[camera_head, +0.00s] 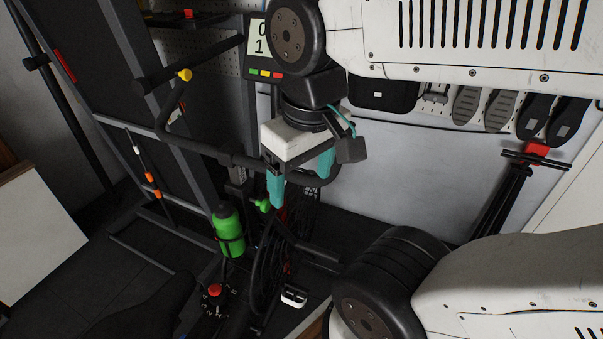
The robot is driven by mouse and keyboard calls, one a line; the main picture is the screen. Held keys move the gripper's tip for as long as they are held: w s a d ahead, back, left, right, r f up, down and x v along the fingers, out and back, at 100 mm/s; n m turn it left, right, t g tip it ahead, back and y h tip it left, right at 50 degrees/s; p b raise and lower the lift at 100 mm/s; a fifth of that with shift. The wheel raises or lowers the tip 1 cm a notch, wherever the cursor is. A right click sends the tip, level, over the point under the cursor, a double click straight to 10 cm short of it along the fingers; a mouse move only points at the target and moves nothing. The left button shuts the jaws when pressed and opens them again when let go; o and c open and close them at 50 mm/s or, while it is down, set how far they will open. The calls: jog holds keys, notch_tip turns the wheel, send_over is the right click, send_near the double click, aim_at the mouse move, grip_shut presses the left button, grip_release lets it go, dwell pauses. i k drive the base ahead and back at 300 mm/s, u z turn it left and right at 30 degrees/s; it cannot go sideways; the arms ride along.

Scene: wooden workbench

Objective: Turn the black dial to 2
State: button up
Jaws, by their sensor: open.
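My gripper (301,178) hangs in the upper middle of the head view. Its two teal fingers are spread apart with nothing between them. A black dial (213,303) with small white marks and a red top (215,290) appears low in the picture, left of the middle, on the bike-like frame. My gripper is above and to the right of it, well apart. The marks are too small to read surely, so I cannot tell the setting.
A curved black handlebar (222,157) passes close behind my gripper. A green bottle (228,230) sits on the frame above the dial. A display (260,45) with coloured buttons stands behind. Several shoes (500,110) hang on the wall at right.

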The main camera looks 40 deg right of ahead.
aim_at(219, 300)
jog(key=z, duration=0.3)
jog(key=k, duration=1.45)
jog(key=z, duration=0.1)
